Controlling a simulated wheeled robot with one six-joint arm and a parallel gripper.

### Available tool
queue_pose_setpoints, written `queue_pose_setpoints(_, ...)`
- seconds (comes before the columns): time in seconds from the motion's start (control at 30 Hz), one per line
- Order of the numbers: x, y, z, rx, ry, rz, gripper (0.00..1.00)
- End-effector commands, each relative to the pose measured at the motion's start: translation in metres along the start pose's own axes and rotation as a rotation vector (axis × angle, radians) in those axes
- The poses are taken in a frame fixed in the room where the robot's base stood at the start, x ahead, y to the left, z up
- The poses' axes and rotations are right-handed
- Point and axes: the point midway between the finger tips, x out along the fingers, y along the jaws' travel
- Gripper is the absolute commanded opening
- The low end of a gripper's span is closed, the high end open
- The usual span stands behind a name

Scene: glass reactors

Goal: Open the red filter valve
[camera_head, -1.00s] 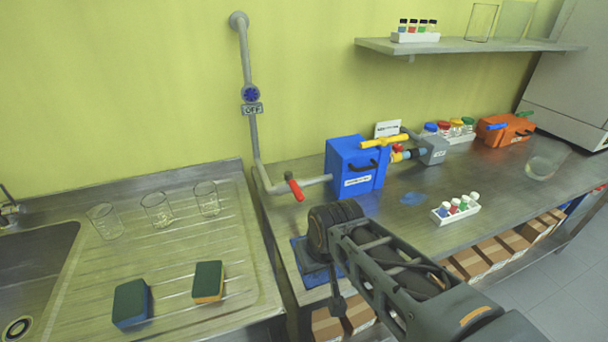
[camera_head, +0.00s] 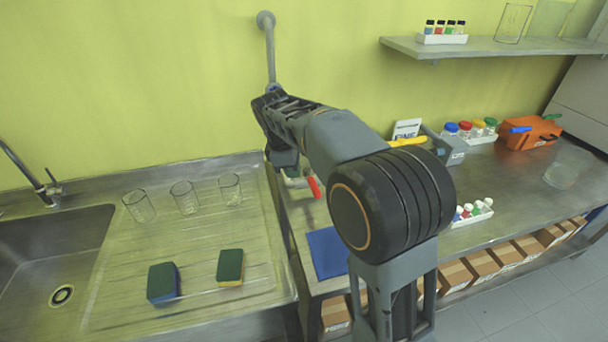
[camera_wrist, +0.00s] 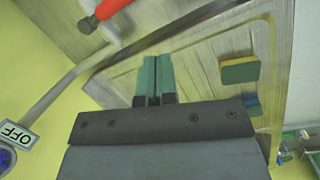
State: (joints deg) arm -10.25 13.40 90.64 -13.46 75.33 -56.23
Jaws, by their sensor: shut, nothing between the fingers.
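The red valve handle (camera_head: 314,187) sits on the grey pipe low at the wall, partly covered by my arm in the head view. The red handle (camera_wrist: 110,9) also shows at the top of the wrist view, on the pipe (camera_wrist: 55,95). My gripper (camera_wrist: 154,58) is shut and empty, with its green fingertips side by side. In the wrist view it is apart from the handle, which lies up and to the left of the fingertips. In the head view my arm hides the blue filter box and the gripper's tips cannot be made out.
An OFF sign (camera_wrist: 16,134) is on the pipe by the wall. Glass beakers (camera_head: 184,194) and two sponges (camera_head: 230,267) stand on the draining board at left. A blue mat (camera_head: 327,252) lies on the bench. A white vial rack (camera_head: 470,218) is right of my arm.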

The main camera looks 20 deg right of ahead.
Motion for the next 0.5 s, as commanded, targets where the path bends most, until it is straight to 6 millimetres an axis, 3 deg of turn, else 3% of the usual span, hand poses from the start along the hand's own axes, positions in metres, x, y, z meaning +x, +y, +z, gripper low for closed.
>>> queue_pose_setpoints(0.03, -0.004, 0.012, -0.01, -0.079, -0.025, -0.009, 0.0)
queue_pose_setpoints(0.2, -0.003, 0.035, -0.032, -0.274, -0.08, -0.029, 0.0)
queue_pose_setpoints(0.5, -0.001, 0.043, -0.042, -0.366, -0.105, -0.039, 0.0)
